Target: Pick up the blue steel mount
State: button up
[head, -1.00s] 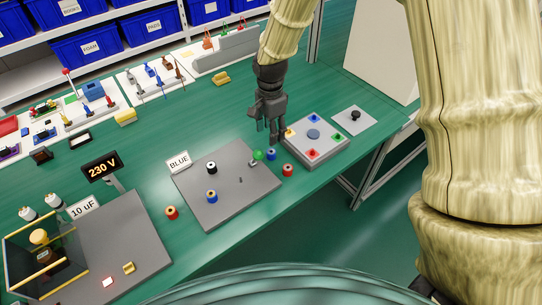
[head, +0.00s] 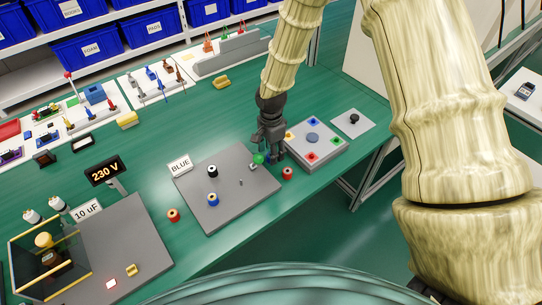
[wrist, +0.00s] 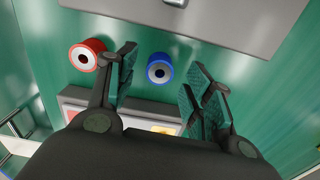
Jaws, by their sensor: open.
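The blue mount (wrist: 159,68), a short blue cylinder with a silver ring and dark centre, stands on the green bench between my gripper's fingers in the wrist view. My gripper (wrist: 158,85) is open above it, and the fingers do not visibly touch it. In the head view my gripper (head: 273,152) points down beside the grey plate's right corner and largely hides this mount.
A red mount (wrist: 87,55) stands close beside the left finger; it also shows in the head view (head: 287,173). A button box (head: 314,140) lies close on the right. Another red mount (head: 173,215) stands left of the plate.

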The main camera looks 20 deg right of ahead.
jog(key=shift+f, duration=1.1)
jog(key=c, duration=1)
jog(key=shift+r, duration=0.1)
